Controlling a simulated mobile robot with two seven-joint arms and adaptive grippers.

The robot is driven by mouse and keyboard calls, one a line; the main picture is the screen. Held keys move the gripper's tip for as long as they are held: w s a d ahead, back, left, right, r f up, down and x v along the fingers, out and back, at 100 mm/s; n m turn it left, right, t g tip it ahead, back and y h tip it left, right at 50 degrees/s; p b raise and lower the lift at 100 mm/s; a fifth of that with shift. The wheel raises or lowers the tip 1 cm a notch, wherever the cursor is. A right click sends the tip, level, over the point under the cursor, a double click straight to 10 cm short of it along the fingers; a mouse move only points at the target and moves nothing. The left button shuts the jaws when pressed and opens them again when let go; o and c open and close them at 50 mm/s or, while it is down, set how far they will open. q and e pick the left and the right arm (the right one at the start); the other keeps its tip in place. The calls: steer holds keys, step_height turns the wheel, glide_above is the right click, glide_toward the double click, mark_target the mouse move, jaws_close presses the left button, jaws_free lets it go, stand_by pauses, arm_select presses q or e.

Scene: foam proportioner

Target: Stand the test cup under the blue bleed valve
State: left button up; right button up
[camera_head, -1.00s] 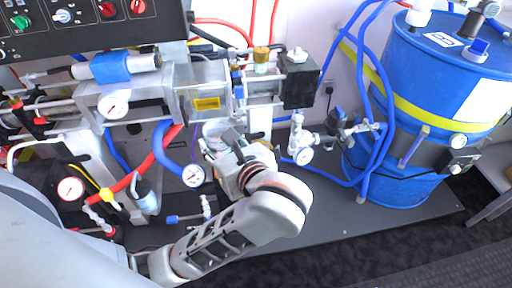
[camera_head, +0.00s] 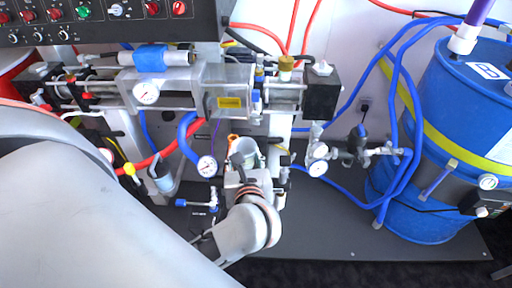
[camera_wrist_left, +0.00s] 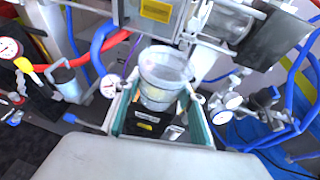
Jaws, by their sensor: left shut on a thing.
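My left gripper (camera_head: 243,168) is shut on the test cup (camera_head: 246,150), a clear, open-topped cup. The cup is roughly upright below the clear-covered pump section. In the left wrist view the cup (camera_wrist_left: 164,76) sits between the teal-edged fingers of the gripper (camera_wrist_left: 162,104). A small valve with a blue handle (camera_head: 183,203) is low on the left of the gripper, apart from the cup. The blue handle also shows in the left wrist view (camera_wrist_left: 71,118), left of the fingers. My right gripper is not in view.
A pressure gauge (camera_head: 207,166) hangs close left of the cup. Another clear container (camera_head: 162,177) stands further left by red and blue hoses. Gauge fittings (camera_head: 318,168) and a blue drum (camera_head: 450,110) are to the right. The grey base plate (camera_head: 310,220) has free room in front.

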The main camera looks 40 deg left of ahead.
arm_select(q)
step_height(320, 180, down, 6)
steer(key=s+f+m+t+h+p, duration=0.1)
steer(key=s+m+t+h, duration=0.1)
steer(key=m+h, duration=0.15)
steer(key=w+a, duration=0.2)
steer(key=w, duration=0.3)
steer(key=w+a, duration=0.2)
steer(key=w, duration=0.4)
steer(key=w+a, duration=0.2)
steer(key=w, duration=0.3)
steer(key=shift+w+a+r+p, duration=0.1)
steer(key=shift+w+r+p, duration=0.1)
steer(key=shift+p, duration=0.2)
step_height(320, 180, down, 4)
steer(key=shift+r+b, duration=0.2)
steer(key=shift+b, duration=0.25)
steer(key=shift+r, duration=0.1)
